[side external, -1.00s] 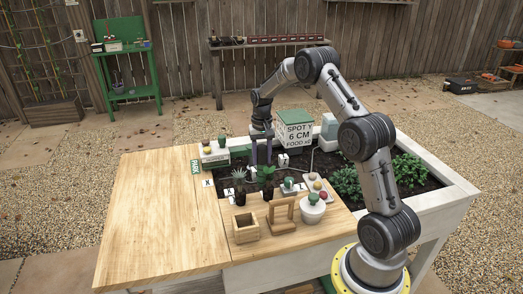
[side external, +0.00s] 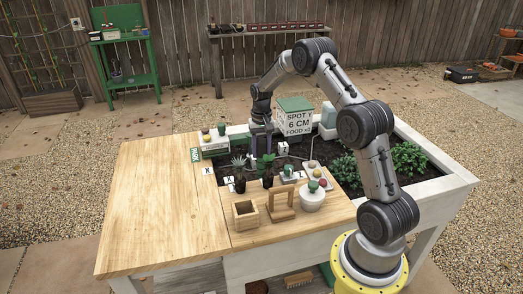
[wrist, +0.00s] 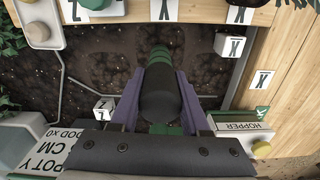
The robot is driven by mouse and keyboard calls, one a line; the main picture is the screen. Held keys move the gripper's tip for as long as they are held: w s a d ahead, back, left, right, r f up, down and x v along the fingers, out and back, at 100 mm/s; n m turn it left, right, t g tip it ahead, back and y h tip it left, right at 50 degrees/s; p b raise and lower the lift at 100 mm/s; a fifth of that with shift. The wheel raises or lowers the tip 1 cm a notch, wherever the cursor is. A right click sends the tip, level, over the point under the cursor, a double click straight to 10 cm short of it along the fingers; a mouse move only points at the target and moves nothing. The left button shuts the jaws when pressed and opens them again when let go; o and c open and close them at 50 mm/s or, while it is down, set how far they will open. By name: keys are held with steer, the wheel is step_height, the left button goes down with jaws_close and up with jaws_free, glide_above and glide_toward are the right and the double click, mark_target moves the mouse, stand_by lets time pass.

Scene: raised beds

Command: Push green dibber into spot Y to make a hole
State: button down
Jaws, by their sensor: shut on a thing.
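My gripper (wrist: 160,100) has purple fingers shut on the green dibber (wrist: 160,58), which shows a dark round body with a green banded part in the wrist view. The dibber points down toward the soil; its tip and any contact with the soil are hidden. In the side view my gripper (side external: 262,145) is low over the soil of the bed, behind the small plants. The sign (side external: 297,119) reads "SPOT Y 6 CM". A Y card (wrist: 165,9) lies on the bench edge. Spot Y's exact place cannot be told.
White marker blocks stand left (wrist: 103,110) and right (wrist: 229,45) of the dibber. A thin grey wire (wrist: 66,75) runs over the soil. A hopper box (wrist: 238,138) is close at right. A wooden box (side external: 245,214) and white pot (side external: 312,198) stand on the bench; its left half is clear.

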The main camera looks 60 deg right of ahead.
mark_target(261, 139)
steer(key=shift+f, duration=1.2)
stand_by(1.0)
steer(key=shift+f, duration=1.55)
stand_by(1.4)
steer(key=shift+f, duration=0.3)
steer(key=shift+r, duration=6.3)
